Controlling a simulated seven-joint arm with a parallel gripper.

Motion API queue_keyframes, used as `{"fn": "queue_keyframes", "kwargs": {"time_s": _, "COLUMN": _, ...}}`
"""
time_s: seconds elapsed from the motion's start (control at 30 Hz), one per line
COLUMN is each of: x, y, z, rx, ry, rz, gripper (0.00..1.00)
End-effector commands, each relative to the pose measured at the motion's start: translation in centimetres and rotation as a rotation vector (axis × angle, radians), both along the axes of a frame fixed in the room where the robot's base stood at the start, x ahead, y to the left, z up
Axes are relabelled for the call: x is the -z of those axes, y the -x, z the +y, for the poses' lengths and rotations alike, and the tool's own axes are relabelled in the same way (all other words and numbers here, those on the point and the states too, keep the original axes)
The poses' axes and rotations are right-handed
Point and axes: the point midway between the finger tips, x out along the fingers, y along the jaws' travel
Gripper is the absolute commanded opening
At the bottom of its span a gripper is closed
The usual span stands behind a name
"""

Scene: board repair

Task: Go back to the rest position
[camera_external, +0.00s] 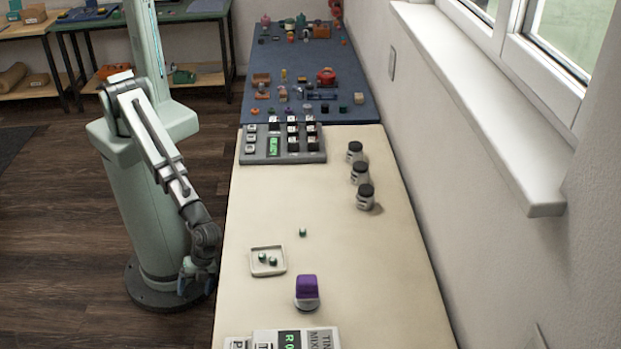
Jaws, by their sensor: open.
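My arm hangs down on the left side of the cream table, beside my pale green base. My gripper (196,284) is at the end of the arm, low and off the table's left edge. Its blue fingers point down and it is open, with nothing seen between the fingers. It is apart from the objects on the table. A grey board (256,156) with black and white blocks and a green piece stands at the far end of the cream table.
The cream table (350,270) holds a small tray (256,271) with green pieces, a loose green piece (303,232), a purple-topped object (307,290), dark-lidded jars (365,196) and a printed box (292,340). A cluttered blue table (345,82) lies behind. A wall and window sill (470,95) bound the right.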

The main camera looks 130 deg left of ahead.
Motion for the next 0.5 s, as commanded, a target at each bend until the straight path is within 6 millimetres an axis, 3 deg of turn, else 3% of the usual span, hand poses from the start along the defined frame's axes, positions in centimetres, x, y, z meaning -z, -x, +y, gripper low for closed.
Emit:
{"fn": "queue_keyframes", "kwargs": {"time_s": 0.2, "x": 4.9, "y": 5.8, "z": 4.2, "rx": -0.066, "ry": -0.097, "rz": 0.12, "gripper": 0.84}}
{"fn": "queue_keyframes", "kwargs": {"time_s": 0.5, "x": 10.3, "y": 15.0, "z": 9.6, "rx": -0.155, "ry": -0.242, "rz": 0.291, "gripper": 0.84}}
